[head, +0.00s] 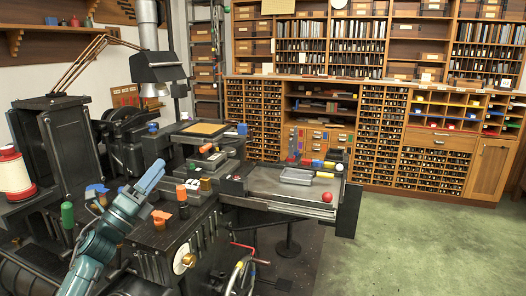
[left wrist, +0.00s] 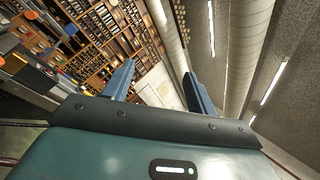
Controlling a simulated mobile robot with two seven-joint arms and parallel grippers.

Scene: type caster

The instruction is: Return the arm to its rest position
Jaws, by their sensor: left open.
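My left arm comes in from the lower left of the head view, teal and angled up to the right. My left gripper (head: 152,175) is at its upper end, in front of the black machine. In the left wrist view the two blue fingers of the left gripper (left wrist: 160,86) stand apart with nothing between them, so it is open and empty. They point up toward the shelves and ceiling. My right gripper is in neither view.
The black casting machine (head: 165,238) with knobs and levers is close around my left arm. A metal worktop (head: 262,182) holds a grey tray (head: 297,176) and a red ball (head: 327,197). A spool (head: 14,172) stands at the left. Green floor (head: 420,245) at the right is clear.

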